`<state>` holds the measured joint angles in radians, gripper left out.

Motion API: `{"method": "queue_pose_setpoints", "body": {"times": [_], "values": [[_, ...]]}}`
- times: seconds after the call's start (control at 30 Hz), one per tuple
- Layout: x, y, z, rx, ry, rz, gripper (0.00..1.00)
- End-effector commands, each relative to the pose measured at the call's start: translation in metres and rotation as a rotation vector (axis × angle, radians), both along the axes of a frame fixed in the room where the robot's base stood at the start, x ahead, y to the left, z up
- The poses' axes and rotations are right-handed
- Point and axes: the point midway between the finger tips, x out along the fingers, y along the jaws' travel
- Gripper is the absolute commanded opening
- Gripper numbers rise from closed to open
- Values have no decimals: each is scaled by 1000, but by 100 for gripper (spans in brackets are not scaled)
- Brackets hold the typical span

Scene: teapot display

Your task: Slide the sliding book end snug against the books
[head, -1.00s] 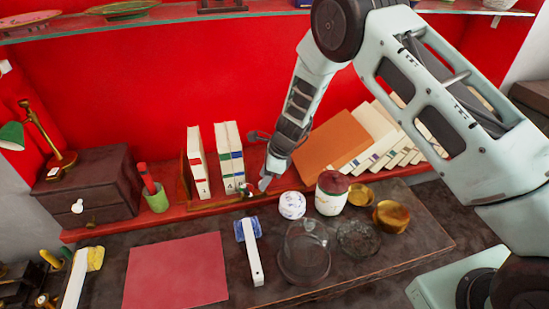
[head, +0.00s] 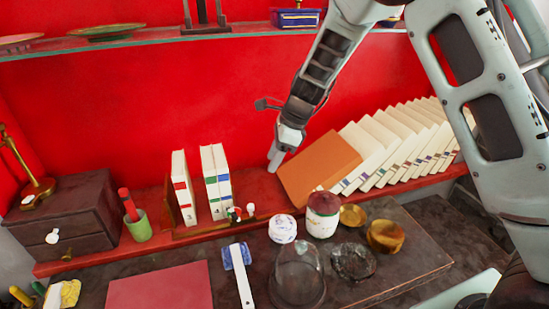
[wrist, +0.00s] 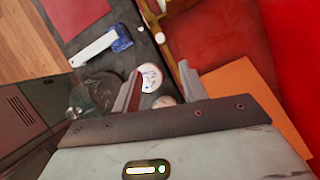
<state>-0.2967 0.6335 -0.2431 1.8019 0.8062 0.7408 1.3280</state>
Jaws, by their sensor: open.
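An orange-brown panel (head: 318,167) leans at the left end of a row of tilted white books (head: 400,145) on the red shelf; I cannot tell whether it is the sliding book end or a book's cover. Upright white books (head: 215,180) stand left of it, with a gap between them, beside a thin brown upright end (head: 181,200). My gripper (head: 282,160) is open and empty, pointing down just left of the orange panel. In the wrist view, the gripper (wrist: 160,90) has its fingers apart, with the orange panel (wrist: 250,95) to the right.
Small red, green and white pieces (head: 238,212) sit at the shelf front by the upright books. A white jar (head: 282,229), a red-lidded jar (head: 322,214), a glass dome (head: 298,275) and brass bowls (head: 385,236) stand on the desk below. The shelf between the upright books and panel is mostly clear.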

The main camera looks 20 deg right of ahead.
Motion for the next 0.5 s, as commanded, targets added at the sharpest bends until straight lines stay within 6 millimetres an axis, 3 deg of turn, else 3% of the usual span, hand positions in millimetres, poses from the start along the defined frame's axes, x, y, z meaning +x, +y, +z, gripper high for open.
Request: {"method": "queue_pose_setpoints", "body": {"times": [0.5], "values": [[-2,-8,0,0,5,-3,43]]}}
